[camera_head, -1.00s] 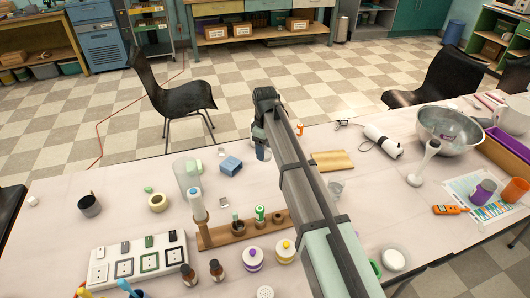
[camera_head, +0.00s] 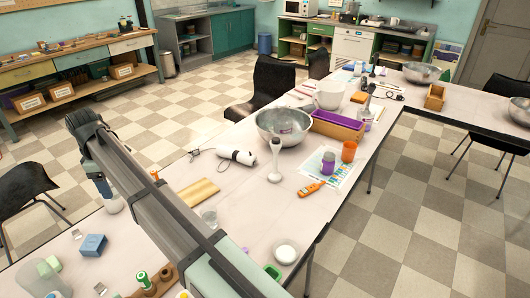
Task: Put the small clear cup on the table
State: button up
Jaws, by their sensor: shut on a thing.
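My gripper (camera_head: 108,190) is at the far end of my arm, at the left of the view, over the table (camera_head: 250,205). It is shut on a small pale, cup-like thing (camera_head: 113,205), which looks like the small clear cup. My gripper hides its upper part. I cannot tell whether its bottom touches the table. Another clear vessel (camera_head: 209,214) stands on the table just right of my arm.
A blue box (camera_head: 93,245) lies near the held thing. Right of my arm are a wooden board (camera_head: 197,192), a white bottle-like device (camera_head: 237,156), a steel bowl (camera_head: 284,127) and an orange meter (camera_head: 311,189). The tabletop between board and meter has bare room.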

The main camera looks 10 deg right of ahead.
notch_tip(320, 180, up, 9)
jog(key=w+d+m, duration=0.5)
jog(key=w+d, duration=0.5)
jog(key=d, duration=0.4)
jog(key=w+d+m, duration=0.4)
jog(key=w+d, duration=0.6)
jog(key=d, duration=0.5)
jog(key=w+d+m, duration=0.3)
jog(key=d+m, duration=0.2)
jog(key=d, duration=1.3)
jog(key=w+d+m, duration=0.2)
jog(key=d+m, duration=0.2)
jog(key=d, duration=1.4)
notch_tip(320, 180, down, 29)
jog(key=shift+w+a+r, duration=0.1)
jog(key=shift+a+r, duration=0.05)
